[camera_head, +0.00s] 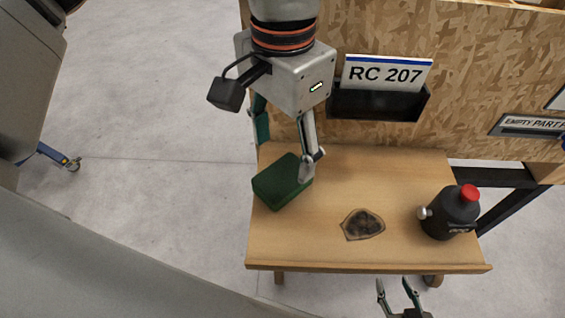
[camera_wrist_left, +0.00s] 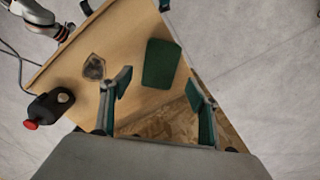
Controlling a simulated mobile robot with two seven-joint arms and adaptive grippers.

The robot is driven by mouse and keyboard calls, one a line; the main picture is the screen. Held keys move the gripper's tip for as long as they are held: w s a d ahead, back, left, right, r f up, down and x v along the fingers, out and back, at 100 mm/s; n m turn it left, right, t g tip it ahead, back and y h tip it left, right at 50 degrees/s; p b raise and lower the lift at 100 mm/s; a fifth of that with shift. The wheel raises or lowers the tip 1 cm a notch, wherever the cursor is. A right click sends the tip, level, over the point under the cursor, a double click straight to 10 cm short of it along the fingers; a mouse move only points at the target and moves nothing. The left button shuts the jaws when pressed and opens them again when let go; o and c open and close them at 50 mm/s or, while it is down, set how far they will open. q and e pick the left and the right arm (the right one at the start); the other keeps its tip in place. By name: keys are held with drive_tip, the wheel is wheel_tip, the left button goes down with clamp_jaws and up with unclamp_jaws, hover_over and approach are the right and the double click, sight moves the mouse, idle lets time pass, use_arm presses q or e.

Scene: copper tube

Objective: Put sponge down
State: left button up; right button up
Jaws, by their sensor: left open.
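The green sponge (camera_head: 282,183) lies on the wooden table (camera_head: 320,245), close to its left edge. My left gripper (camera_head: 286,150) is open above the table's back left part. One finger overlaps the sponge's right end in the head view. In the left wrist view the sponge (camera_wrist_left: 162,63) lies beyond the spread fingertips of the left gripper (camera_wrist_left: 163,90), with nothing between the fingers. My right gripper (camera_head: 398,288) is at the bottom of the head view, in front of the table, with its fingers apart and empty.
A dark, irregular patch (camera_head: 362,225) is on the table's middle. A chipboard wall with a black bin (camera_head: 375,102) and an "RC 207" sign (camera_head: 387,74) rises behind. The front left tabletop is clear.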

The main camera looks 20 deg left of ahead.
sight(283, 176)
use_arm(q)
wheel_tip(283, 176, up, 5)
drive_tip(key=shift+r, duration=0.1)
idle(0.7)
